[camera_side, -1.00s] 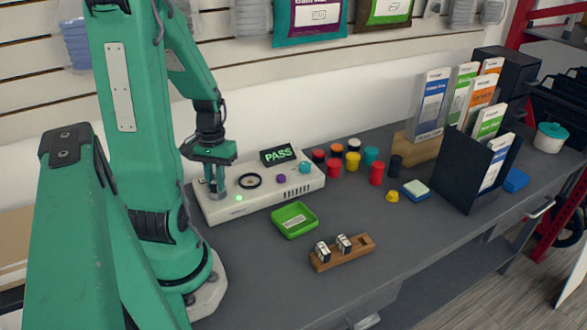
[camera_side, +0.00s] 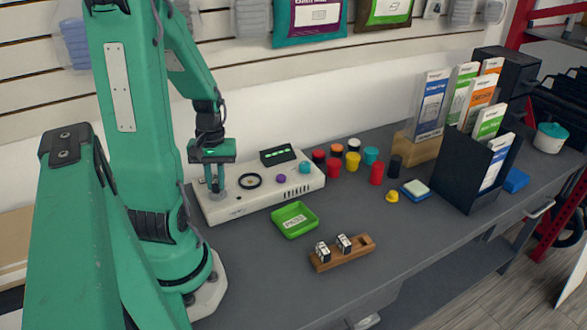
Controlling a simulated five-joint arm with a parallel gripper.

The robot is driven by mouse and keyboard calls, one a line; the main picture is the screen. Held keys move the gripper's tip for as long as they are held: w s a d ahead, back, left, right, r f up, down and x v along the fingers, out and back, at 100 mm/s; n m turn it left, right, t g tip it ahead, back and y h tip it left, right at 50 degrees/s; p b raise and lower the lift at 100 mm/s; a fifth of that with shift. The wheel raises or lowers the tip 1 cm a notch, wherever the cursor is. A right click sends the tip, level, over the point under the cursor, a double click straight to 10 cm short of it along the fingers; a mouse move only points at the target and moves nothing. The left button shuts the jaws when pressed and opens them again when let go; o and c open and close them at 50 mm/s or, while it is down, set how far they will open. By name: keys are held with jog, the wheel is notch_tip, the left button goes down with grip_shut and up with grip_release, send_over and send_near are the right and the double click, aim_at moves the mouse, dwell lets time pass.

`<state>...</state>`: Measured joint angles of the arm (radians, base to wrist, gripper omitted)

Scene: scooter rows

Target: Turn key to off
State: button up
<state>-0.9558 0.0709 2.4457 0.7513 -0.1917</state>
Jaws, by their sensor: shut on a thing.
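A white control box (camera_side: 228,206) stands on the grey bench in front of my arm. My gripper (camera_side: 215,183) points down at the left end of the box, with its fingers low at the box top. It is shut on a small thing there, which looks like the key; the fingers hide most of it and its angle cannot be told. The small display (camera_side: 278,155) at the back of the box shows a row of small green marks. No green light shows on the front left of the box.
A green tray (camera_side: 294,219) lies in front of the box. A wooden block (camera_side: 342,253) with two small items stands further forward. Several coloured jars (camera_side: 376,173) stand to the right. A black brochure holder (camera_side: 470,180) is further right. The bench front is mostly clear.

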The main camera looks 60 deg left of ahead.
dwell(0.3)
jog(key=shift+n, duration=3.3)
jog(key=o, duration=1.4)
jog(key=shift+r, duration=0.15)
